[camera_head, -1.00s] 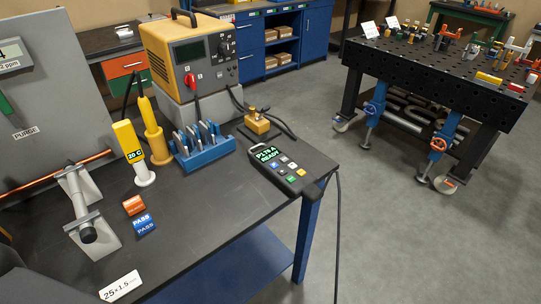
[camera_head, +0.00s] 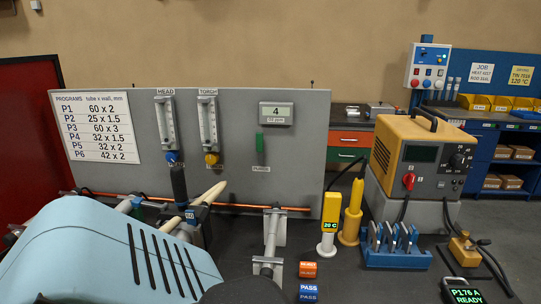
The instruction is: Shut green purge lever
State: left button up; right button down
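Nothing touches the lever.
Two flow tubes, HEAD (camera_head: 166,122) and TORCH (camera_head: 208,120), stand left of the lever. A copper tube (camera_head: 240,207) runs across below the panel. A yellow 20 C device (camera_head: 330,217), blue rack (camera_head: 395,252) and orange-yellow machine (camera_head: 418,155) stand to the right.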

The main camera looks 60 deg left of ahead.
aim_at(259, 135)
jog(key=u, duration=2)
jog(key=k+l+z, duration=0.2)
